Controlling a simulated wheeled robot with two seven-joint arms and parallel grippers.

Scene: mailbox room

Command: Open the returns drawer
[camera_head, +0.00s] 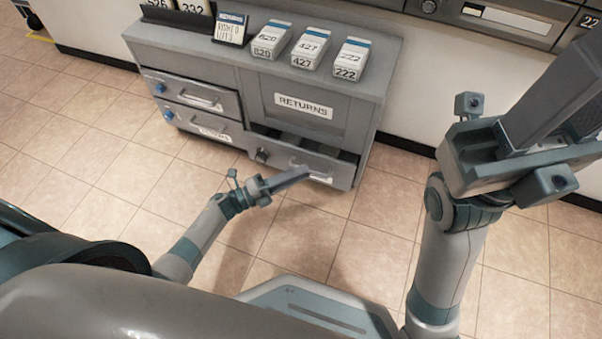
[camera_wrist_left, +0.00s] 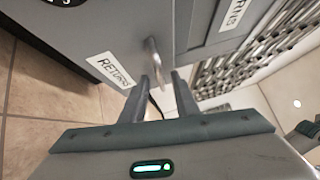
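The grey cabinet (camera_head: 222,52) has a large upper panel marked RETURNS (camera_head: 305,106). Below that panel, the lower right drawer (camera_head: 340,172) stands partly pulled out, with its dark inside showing. The lower left drawer (camera_head: 205,121) also carries a label and is closed. My left gripper (camera_head: 304,172) is at the front of the pulled-out drawer. In the left wrist view, the drawer handle (camera_wrist_left: 152,55) reaches between its open fingers (camera_wrist_left: 160,78), beside a RETURNS label (camera_wrist_left: 111,69). My right gripper (camera_head: 545,100) is raised at the right, away from the cabinet; its finger gap is unclear.
Labelled boxes (camera_head: 309,48) and a small sign (camera_head: 231,28) stand on the cabinet top. Wall mailboxes (camera_head: 500,22) are at the upper right. The tiled floor (camera_head: 130,195) in front of the cabinet is clear around my left arm.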

